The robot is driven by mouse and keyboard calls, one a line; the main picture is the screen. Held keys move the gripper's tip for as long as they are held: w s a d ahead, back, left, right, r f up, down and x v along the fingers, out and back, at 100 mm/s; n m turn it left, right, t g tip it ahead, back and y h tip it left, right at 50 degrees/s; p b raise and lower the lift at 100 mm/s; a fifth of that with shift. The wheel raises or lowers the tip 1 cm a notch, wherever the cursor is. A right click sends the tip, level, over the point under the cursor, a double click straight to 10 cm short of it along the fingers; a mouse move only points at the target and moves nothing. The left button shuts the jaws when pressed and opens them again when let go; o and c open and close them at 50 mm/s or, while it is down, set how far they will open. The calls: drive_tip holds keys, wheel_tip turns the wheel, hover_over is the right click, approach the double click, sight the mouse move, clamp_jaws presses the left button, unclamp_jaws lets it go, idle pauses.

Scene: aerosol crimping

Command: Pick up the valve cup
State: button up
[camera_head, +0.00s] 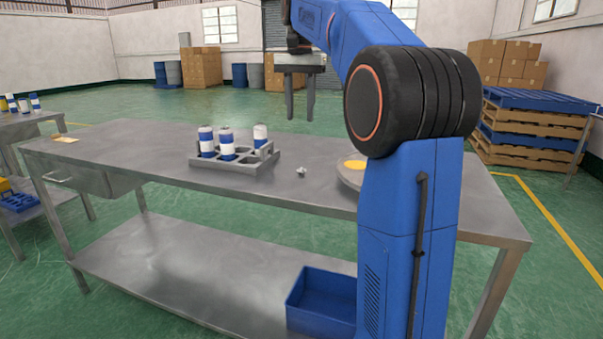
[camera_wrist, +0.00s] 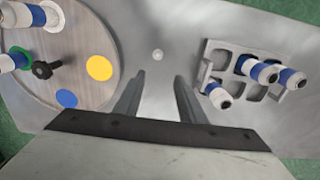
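The valve cup (camera_head: 301,171) is a small pale metal piece on the steel table, to the right of the can rack in the head view. In the wrist view the valve cup (camera_wrist: 157,55) is a small light disc on bare table, beyond the fingertips and roughly between their lines. My gripper (camera_head: 300,118) hangs above the table in the head view, fingers pointing down, apart from the cup. In the wrist view my gripper (camera_wrist: 158,78) has its two fingers spread with nothing between them.
A grey rack (camera_head: 262,163) holds several blue-and-white cans beside the cup. A round turntable (camera_wrist: 85,30) with cans, coloured spots and a black knob lies on the other side. A blue bin (camera_head: 322,300) sits on the lower shelf. The table around the cup is clear.

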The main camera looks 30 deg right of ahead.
hover_over(301, 170)
drive_tip(key=w, duration=0.1)
drive_tip(key=f, duration=1)
drive_tip(key=shift+d, duration=0.2)
drive_tip(key=f, duration=0.2)
drive_tip(key=s+f, duration=0.1)
drive_tip(key=f, duration=0.1)
drive_tip(key=shift+a+f, duration=0.15)
drive_tip(key=shift+f, duration=0.65)
drive_tip(key=shift+c, duration=0.6)
clamp_jaws()
